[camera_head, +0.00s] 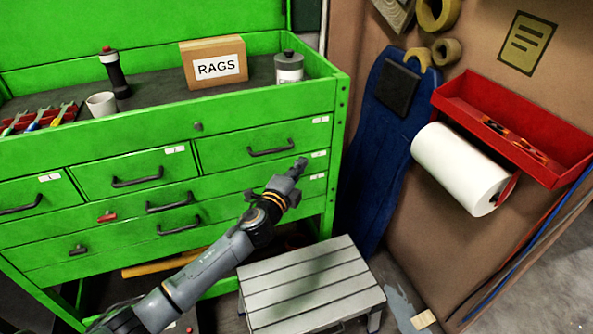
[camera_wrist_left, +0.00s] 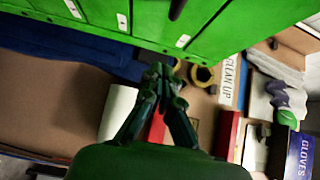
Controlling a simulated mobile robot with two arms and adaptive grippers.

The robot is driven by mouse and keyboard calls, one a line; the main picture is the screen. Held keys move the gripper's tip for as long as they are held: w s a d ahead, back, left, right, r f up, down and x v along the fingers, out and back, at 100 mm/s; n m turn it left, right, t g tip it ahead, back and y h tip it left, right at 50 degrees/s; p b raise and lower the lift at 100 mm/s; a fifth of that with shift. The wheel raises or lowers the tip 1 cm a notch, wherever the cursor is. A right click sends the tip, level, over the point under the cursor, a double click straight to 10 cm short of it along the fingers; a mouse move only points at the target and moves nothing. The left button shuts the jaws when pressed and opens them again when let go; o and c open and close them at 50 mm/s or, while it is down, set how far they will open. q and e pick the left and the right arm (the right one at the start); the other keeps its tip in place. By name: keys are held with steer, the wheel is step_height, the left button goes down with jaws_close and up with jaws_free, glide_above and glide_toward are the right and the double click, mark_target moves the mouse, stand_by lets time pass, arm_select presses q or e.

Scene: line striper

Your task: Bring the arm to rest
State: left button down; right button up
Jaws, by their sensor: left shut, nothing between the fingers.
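My left arm comes in from the lower left in the head view. Its gripper (camera_head: 298,168) is shut and empty, in front of the right part of the green tool chest (camera_head: 100,236). In the left wrist view the two fingers of the gripper (camera_wrist_left: 158,76) meet at their tips with nothing between them. The chest's drawer fronts run along the top of that view. My right gripper is in neither view.
A grey step stool (camera_head: 310,285) stands on the floor below the gripper. A red wall tray (camera_head: 520,135), a paper roll (camera_head: 455,165) and a blue creeper (camera_head: 372,150) are to the right. A RAGS box (camera_head: 214,64) sits on the chest.

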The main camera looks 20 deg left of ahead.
arm_select(q)
steer(key=s+a+f+n+g+y+p, duration=0.1)
steer(key=s+a+f+n+g, duration=0.2)
steer(key=s+f, duration=0.65)
steer(key=s+a+f+n+g+y, duration=0.1)
steer(key=s+a+f+n+g, duration=0.2)
steer(key=f, duration=1.2)
steer(key=s+a+f+n+g+y+p, duration=0.1)
steer(key=s+a+f+n+g, duration=0.15)
steer(key=s+f, duration=0.75)
steer(key=s+f+n+g, duration=0.2)
steer(key=s+f, duration=0.4)
steer(key=s, duration=0.6)
steer(key=s+d+f+n+g+p, duration=0.1)
steer(key=s+f+n+g, duration=0.2)
steer(key=s, duration=1)
steer(key=s+d+f+n+g, duration=0.1)
steer(key=s+f+n+g, duration=0.2)
steer(key=s+f, duration=0.6)
steer(key=s+n, duration=0.1)
steer(key=s, duration=0.2)
steer(key=shift+s+f+p, duration=0.3)
steer(key=shift+f+p, duration=0.05)
steer(key=shift+f, duration=0.05)
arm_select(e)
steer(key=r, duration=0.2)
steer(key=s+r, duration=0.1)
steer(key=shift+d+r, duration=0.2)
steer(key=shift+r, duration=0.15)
